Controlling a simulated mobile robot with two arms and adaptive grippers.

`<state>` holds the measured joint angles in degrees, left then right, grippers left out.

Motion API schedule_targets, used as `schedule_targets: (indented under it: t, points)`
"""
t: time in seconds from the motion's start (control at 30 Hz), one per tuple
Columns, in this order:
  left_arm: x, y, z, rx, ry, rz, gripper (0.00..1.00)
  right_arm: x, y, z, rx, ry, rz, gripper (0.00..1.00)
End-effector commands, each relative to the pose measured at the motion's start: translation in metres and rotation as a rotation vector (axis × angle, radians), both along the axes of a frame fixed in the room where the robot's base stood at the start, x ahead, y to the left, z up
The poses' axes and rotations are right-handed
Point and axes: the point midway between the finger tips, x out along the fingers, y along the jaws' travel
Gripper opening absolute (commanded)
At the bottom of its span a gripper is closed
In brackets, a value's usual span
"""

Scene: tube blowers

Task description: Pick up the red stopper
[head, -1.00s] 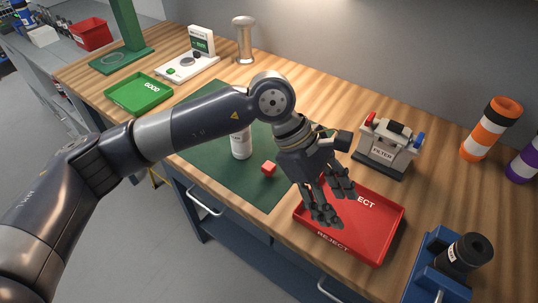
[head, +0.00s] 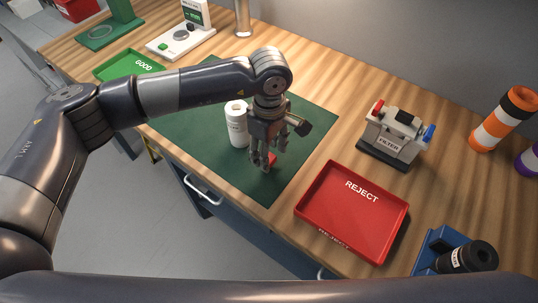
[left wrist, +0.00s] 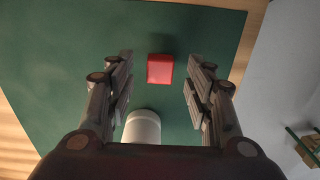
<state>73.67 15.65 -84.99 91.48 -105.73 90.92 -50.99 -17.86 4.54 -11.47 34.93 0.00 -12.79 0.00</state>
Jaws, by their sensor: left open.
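The red stopper (left wrist: 160,69) is a small red block lying on the dark green mat (left wrist: 60,60). In the head view only a bit of the stopper (head: 272,159) shows behind my fingers. My left gripper (head: 265,165) points down over it. In the left wrist view the fingers of my left gripper (left wrist: 160,85) are spread wide, one on each side of the stopper, with gaps on both sides. Nothing is between them in their grasp. My right gripper is not in view.
A white cylinder (head: 237,128) stands on the mat close beside my left gripper; its top shows in the wrist view (left wrist: 142,127). The red REJECT tray (head: 325,222) lies to the right, with the FILTER device (head: 394,138) behind it. A green tray (head: 112,70) is at the left.

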Motion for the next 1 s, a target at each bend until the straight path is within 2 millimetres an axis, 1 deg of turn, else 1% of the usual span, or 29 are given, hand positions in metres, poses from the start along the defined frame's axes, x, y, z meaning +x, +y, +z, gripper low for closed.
schedule_targets:
  t: [0.03, 0.1, 0.2, 0.3, 0.47, 0.5, 0.67, 0.7, 1.0]
  points:
    - [-0.001, 0.0, -0.004, 0.001, 0.005, 0.002, 0.48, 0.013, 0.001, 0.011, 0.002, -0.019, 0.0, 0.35]
    - [0.0, 0.001, -0.015, 0.001, 0.004, 0.001, 0.48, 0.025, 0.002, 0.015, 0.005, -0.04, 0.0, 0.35]
    - [0.001, 0.0, -0.027, 0.0, 0.003, 0.0, 0.48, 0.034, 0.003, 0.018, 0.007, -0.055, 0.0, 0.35]
    - [0.001, 0.0, -0.032, 0.0, 0.0, 0.0, 0.48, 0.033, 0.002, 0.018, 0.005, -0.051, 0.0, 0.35]
    - [0.001, 0.0, -0.032, -0.001, 0.0, -0.001, 0.48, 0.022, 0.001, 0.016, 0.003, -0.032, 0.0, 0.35]
    - [0.001, 0.0, -0.032, -0.001, 0.0, -0.001, 0.46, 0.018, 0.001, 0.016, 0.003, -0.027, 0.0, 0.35]
    - [0.001, 0.0, -0.032, -0.001, 0.001, 0.0, 0.1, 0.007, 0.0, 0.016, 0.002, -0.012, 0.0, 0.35]
    - [0.001, 0.0, -0.032, -0.001, 0.001, 0.0, 0.08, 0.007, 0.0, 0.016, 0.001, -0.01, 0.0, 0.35]
    - [0.001, 0.0, -0.032, -0.001, 0.0, 0.0, 0.08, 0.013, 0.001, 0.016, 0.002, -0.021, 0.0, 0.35]
